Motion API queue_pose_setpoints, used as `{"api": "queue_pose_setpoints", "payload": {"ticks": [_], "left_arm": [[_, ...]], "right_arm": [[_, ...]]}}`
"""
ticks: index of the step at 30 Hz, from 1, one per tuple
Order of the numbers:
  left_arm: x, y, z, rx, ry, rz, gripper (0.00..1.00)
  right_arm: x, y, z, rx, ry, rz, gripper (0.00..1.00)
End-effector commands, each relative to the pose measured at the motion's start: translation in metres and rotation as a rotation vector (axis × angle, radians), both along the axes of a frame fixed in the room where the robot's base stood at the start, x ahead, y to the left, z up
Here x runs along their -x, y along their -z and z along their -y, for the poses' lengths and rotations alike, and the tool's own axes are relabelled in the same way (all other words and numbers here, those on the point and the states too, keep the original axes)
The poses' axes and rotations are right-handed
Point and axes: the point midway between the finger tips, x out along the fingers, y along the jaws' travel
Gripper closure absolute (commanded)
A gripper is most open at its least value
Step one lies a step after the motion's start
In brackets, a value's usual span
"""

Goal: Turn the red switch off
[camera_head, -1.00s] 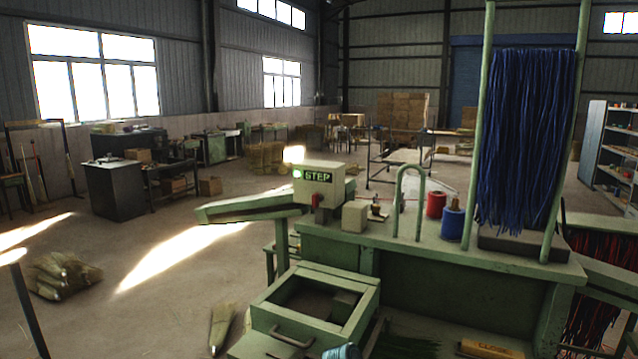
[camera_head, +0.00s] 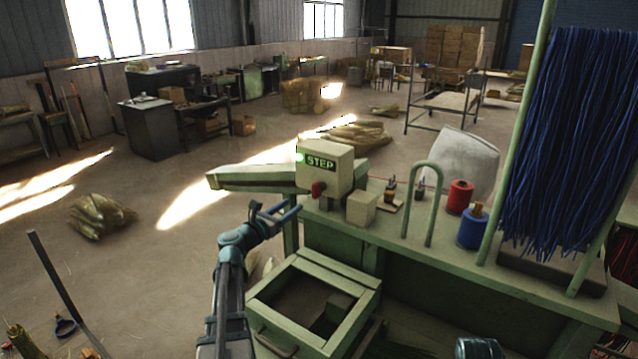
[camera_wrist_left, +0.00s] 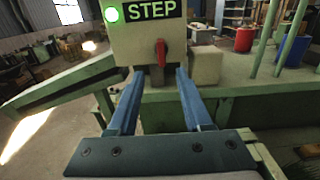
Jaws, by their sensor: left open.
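The red switch (camera_head: 318,189) is a small knob on the lower front of a beige box (camera_head: 333,165) marked STEP, with a lit green lamp (camera_head: 299,157) beside the label. In the left wrist view the red switch (camera_wrist_left: 161,52) points roughly up and down, and the green lamp (camera_wrist_left: 112,14) glows. My left gripper (camera_head: 277,211) is open and empty, left of and below the switch, apart from it. In the left wrist view its two blue fingers (camera_wrist_left: 158,95) point toward the box, with the switch seen between them. My right gripper is not clearly seen.
A small beige block (camera_head: 362,208) stands right of the switch box on the green bench. A green hoop (camera_head: 421,204), a red spool (camera_head: 460,197) and a blue spool (camera_head: 472,229) are farther right. An open green drawer (camera_head: 330,340) lies below. A green arm (camera_head: 255,178) extends left.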

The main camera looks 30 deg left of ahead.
Motion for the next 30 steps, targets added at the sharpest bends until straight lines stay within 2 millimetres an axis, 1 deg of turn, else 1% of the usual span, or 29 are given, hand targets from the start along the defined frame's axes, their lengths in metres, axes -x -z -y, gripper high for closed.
{"api": "queue_pose_setpoints", "payload": {"ticks": [2,5,8,15,21,24,30], "left_arm": [[-0.002,0.001,0.0,-0.001,0.001,0.0,0.5],[-0.012,0.001,0.001,-0.002,0.004,-0.001,0.5],[-0.028,0.001,0.002,-0.003,0.004,-0.001,0.5],[-0.079,0.001,0.006,-0.004,0.005,-0.002,0.5],[-0.113,0.001,0.009,-0.005,0.005,-0.002,0.5],[-0.125,0.001,0.011,-0.005,0.005,-0.002,0.5],[-0.137,0.001,0.012,-0.005,0.004,-0.002,0.5]], "right_arm": [[0.0,0.001,0.0,0.0,0.0,0.0,0.38],[0.0,0.001,0.0,0.0,0.0,0.0,0.38],[0.0,0.001,0.0,0.0,0.0,0.0,0.38],[0.0,0.001,0.0,0.0,0.0,0.0,0.38],[0.0,0.001,0.0,0.0,0.0,0.0,0.38],[0.0,0.001,0.0,0.0,0.0,0.0,0.38],[0.0,0.001,0.0,0.0,0.0,0.0,0.38]]}}
